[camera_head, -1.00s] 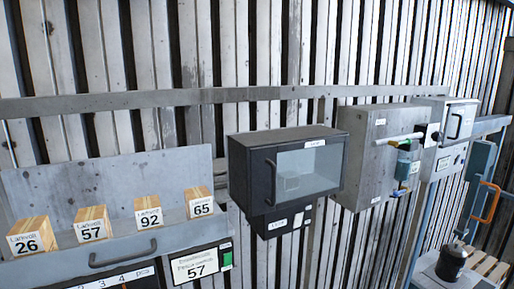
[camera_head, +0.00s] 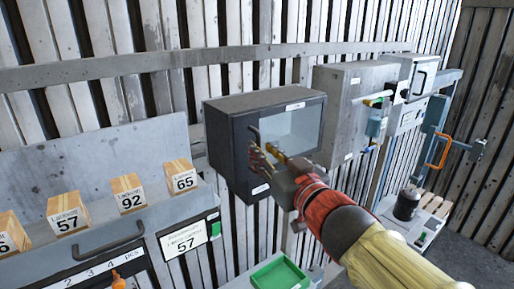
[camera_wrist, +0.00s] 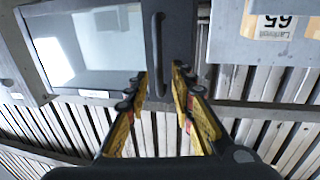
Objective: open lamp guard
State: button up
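A dark wall box (camera_head: 228,132) has a glazed front door (camera_head: 292,128) and a vertical black bar handle (camera_head: 254,134). Its label is too small to read, so I cannot confirm that it is the lamp guard. The door looks closed. My gripper (camera_head: 269,153) is in front of the handle side of the door. In the wrist view the fingers of my gripper (camera_wrist: 162,82) are apart, with the handle (camera_wrist: 157,45) in line with the gap between them. Nothing is clamped. Whether a finger touches the handle cannot be told.
Left of the box is a grey tray (camera_head: 110,237) with several numbered wooden blocks. A grey cabinet (camera_head: 340,111) with a bar and a teal part stands close on the right. A green bin (camera_head: 279,273) is below my arm.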

jog(key=shift+x, duration=1.75)
jog(key=shift+d, duration=0.1)
jog(key=shift+c, duration=0.4)
grip_shut()
